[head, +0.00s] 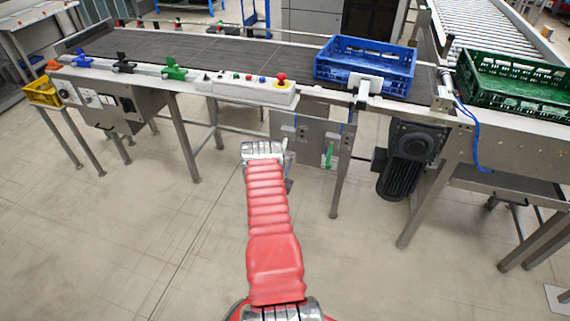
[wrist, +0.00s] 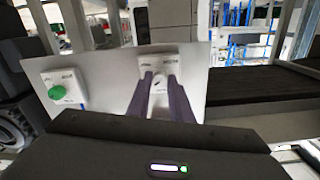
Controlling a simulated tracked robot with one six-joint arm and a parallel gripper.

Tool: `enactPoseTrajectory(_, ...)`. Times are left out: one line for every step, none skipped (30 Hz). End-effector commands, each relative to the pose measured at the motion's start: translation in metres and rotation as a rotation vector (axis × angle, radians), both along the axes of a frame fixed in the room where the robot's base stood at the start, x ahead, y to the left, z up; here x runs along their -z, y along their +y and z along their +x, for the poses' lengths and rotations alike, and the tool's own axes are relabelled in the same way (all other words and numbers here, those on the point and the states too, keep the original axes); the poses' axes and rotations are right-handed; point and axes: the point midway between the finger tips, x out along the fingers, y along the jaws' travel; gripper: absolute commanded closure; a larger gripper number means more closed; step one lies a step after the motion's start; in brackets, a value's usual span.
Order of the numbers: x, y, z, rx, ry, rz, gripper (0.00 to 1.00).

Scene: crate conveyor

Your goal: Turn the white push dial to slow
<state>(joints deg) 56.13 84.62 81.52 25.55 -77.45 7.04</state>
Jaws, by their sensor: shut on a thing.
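The white push dial (wrist: 160,83) sits on a white plate on the grey panel, at the middle of the wrist view. My gripper (wrist: 160,80) has its two dark fingers on either side of the dial and is shut on it. Small lettering shows at the plate's upper corners, but I cannot read it or tell the dial's setting for sure. In the head view my wrist reaches the grey panel (head: 318,134) under the conveyor's front edge. There the dial and my fingertips are hidden by my arm.
A green knob (wrist: 57,92) on its own white plate is on the same panel, left of the dial in the wrist view. A blue crate (head: 365,66) stands on the conveyor above. A black motor (head: 410,155) hangs to the right. The floor in front is clear.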

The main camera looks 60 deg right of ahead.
Motion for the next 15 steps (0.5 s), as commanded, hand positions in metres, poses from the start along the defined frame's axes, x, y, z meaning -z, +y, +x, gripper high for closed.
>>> enactPoseTrajectory(0.0001, 0.0000, -0.0005, 0.001, 0.015, -0.002, 1.00)
enactPoseTrajectory(0.0002, 0.0000, -0.0005, 0.001, 0.025, -0.004, 1.00)
enactPoseTrajectory(0.0002, 0.0000, -0.0005, 0.001, 0.043, -0.006, 1.00)
enactPoseTrajectory(0.0002, 0.0001, -0.0005, 0.001, 0.055, -0.009, 1.00)
enactPoseTrajectory(0.0002, 0.0001, -0.0004, 0.001, 0.071, -0.011, 1.00)
enactPoseTrajectory(0.0002, 0.0001, -0.0004, 0.001, 0.093, -0.014, 1.00)
enactPoseTrajectory(0.0002, 0.0002, -0.0003, 0.001, 0.113, -0.018, 1.00)
enactPoseTrajectory(0.0002, 0.0002, -0.0003, 0.001, 0.131, -0.021, 1.00)
enactPoseTrajectory(0.0001, 0.0002, -0.0002, 0.001, 0.159, -0.025, 1.00)
enactPoseTrajectory(0.0001, 0.0002, -0.0002, 0.001, 0.182, -0.028, 1.00)
enactPoseTrajectory(0.0001, 0.0002, -0.0002, 0.001, 0.205, -0.032, 1.00)
enactPoseTrajectory(0.0001, 0.0002, -0.0001, 0.001, 0.238, -0.037, 1.00)
enactPoseTrajectory(0.0002, 0.0002, 0.0000, 0.001, 0.264, -0.041, 1.00)
enactPoseTrajectory(0.0002, 0.0002, 0.0001, 0.001, 0.289, -0.045, 1.00)
enactPoseTrajectory(0.0002, 0.0002, 0.0001, 0.001, 0.326, -0.051, 1.00)
